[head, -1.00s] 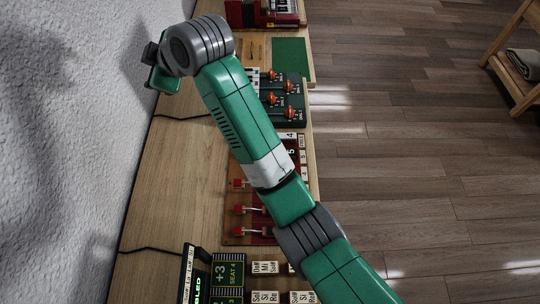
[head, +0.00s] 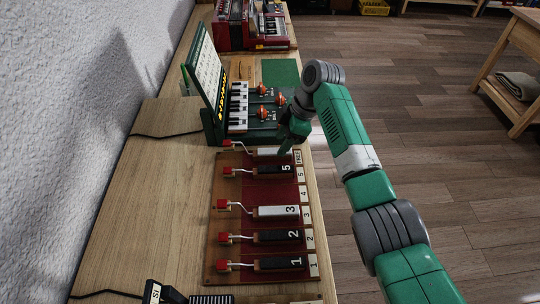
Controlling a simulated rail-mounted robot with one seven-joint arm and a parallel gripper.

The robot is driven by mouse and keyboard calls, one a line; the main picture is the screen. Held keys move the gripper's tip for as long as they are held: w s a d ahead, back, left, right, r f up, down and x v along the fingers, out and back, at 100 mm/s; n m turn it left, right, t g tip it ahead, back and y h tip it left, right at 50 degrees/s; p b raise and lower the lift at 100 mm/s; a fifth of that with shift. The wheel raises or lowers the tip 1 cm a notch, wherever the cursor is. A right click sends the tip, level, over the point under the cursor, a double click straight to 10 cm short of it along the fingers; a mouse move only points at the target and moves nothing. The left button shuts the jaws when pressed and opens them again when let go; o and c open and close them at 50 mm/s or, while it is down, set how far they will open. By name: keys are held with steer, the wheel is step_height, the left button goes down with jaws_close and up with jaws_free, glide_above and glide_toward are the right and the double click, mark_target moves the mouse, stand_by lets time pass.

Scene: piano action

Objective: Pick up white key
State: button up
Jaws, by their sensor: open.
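A piano-action board (head: 215,190) with a red middle lies on the bench. A white key marked 3 (head: 278,212) sits in its row, with a wire and red block at its left. Another white key (head: 266,152) lies in the farthest row, and its right part is partly hidden by my gripper. My gripper (head: 288,146) points down at the right end of that far white key. Its fingers are small and dark here, and I cannot tell whether they touch the key. My gripper is open. The row labelled 4 shows no key.
Black keys marked 5 (head: 272,170), 2 (head: 280,236) and 1 (head: 281,262) sit on the same board. A green keyboard unit with orange knobs (head: 263,89) stands just beyond. A red device (head: 250,25) is at the far end. Open floor lies to the right.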

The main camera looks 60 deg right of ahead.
mark_target(275, 150)
steer(key=b+x, duration=0.2)
steer(key=x, duration=0.3)
steer(key=shift+w, duration=0.15)
steer(key=shift+d, duration=0.1)
steer(key=shift+c, duration=0.5)
jaws_close()
step_height(275, 150, up, 9)
steer(key=p, duration=0.3)
steer(key=shift+r, duration=0.15)
steer(key=shift+r+p, duration=0.3)
steer(key=shift+r, duration=0.15)
